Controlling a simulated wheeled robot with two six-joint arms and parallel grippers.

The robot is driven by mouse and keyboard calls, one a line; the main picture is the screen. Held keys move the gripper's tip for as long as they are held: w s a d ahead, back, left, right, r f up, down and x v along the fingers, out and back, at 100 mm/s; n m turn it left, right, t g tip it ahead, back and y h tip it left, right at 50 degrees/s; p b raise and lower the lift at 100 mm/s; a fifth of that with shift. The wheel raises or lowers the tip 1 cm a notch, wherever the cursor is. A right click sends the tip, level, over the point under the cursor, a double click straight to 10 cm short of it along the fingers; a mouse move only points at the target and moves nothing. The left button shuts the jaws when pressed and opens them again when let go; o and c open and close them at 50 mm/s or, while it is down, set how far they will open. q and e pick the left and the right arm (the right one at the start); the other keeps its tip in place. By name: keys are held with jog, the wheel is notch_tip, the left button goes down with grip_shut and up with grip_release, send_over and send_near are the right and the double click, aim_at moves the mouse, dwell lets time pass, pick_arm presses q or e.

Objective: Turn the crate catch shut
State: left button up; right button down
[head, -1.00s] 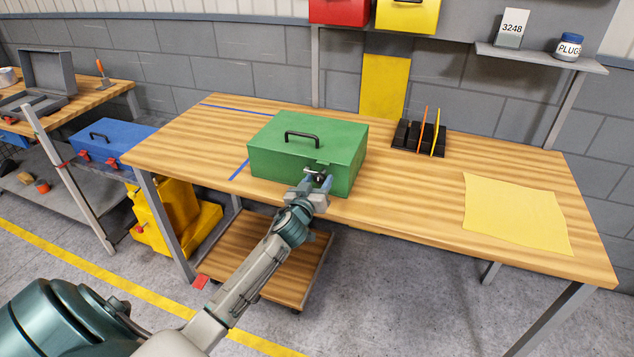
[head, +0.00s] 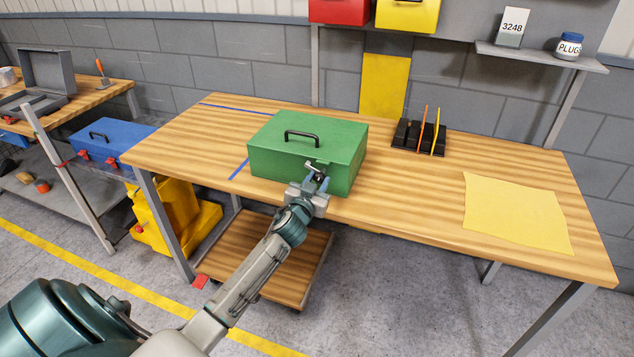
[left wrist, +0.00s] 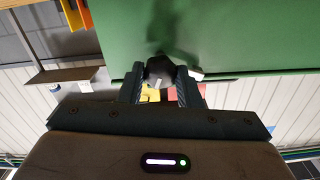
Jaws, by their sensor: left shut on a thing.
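The green crate (head: 285,160) stands on the workbench with its lid down and a black handle on top. Its catch (head: 315,168) is a small grey and dark piece at the front, near the lid's edge. My left gripper (head: 313,183) is at the crate's front face, shut on the catch. In the left wrist view the two fingers (left wrist: 161,92) close around the dark knob of the catch (left wrist: 160,70), against the green crate wall (left wrist: 230,40). The fingers partly hide the catch, so its exact angle is hard to tell. My right gripper is not in view.
A black rack (head: 418,137) with orange and yellow pieces stands behind to the right. A yellow sheet (head: 515,215) lies at the right. Blue tape marks (head: 239,170) are beside the crate.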

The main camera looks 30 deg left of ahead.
pick_arm(q)
jog(key=m, duration=0.2)
jog(key=shift+m, duration=0.4)
jog(key=m+p, duration=0.1)
jog(key=m, duration=0.2)
jog(key=shift+m, duration=0.3)
jog(key=m+p, duration=0.1)
jog(key=m, duration=0.3)
jog(key=shift+m+p, duration=0.45)
jog(key=shift+m, duration=0.95)
jog(key=shift+f+m, duration=0.1)
jog(key=shift+m, duration=0.2)
jog(key=o, duration=1)
jog(key=shift+d, duration=0.1)
